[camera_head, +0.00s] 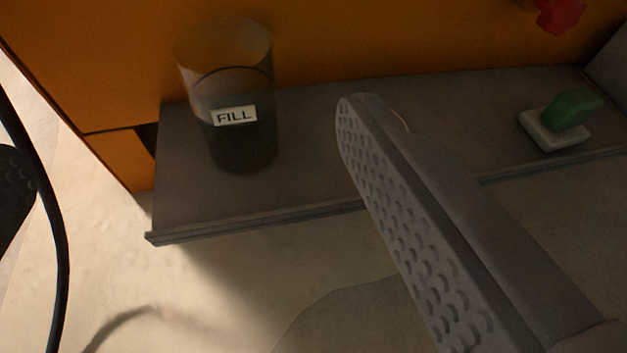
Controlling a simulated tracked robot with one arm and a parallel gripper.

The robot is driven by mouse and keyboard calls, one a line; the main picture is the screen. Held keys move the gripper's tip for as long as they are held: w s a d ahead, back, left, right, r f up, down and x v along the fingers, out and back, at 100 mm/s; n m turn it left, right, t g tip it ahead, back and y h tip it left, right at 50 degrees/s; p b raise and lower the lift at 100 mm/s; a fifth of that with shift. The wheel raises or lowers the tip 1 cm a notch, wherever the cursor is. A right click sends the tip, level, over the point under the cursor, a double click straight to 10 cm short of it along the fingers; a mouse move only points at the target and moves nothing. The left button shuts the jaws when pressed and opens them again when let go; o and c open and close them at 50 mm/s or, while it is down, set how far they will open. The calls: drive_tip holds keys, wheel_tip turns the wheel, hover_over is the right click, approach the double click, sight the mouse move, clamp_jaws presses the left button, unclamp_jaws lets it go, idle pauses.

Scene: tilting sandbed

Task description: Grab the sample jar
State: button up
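The sample jar (240,146) is a clear, dark-tinted cylinder with a white "FILL" label (234,116). It stands upright on the left part of a grey shelf (310,145), against an orange panel. My gripper (190,130) is open and empty. Its right finger, with a dimpled inner pad, reaches up through the picture to the right of the jar, apart from it. A dark dimpled part at the left edge looks like the other finger, mostly cut off by the frame. The jar appears between them, untouched as far as I can see.
A green-handled switch (570,110) on a pale base sits on the shelf's right. A red part (560,14) shows at the top right. The orange panel (400,40) closes off the back. A black cable (56,220) curves down the left. The shelf has a raised front lip.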

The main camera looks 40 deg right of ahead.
drive_tip(key=s+f, duration=0.1)
drive_tip(key=b, duration=0.3)
approach(225, 37)
drive_tip(key=shift+b+x, duration=1.6)
drive_tip(key=shift+x, duration=1.25)
drive_tip(key=shift+f, duration=0.1)
drive_tip(key=c, duration=1.3)
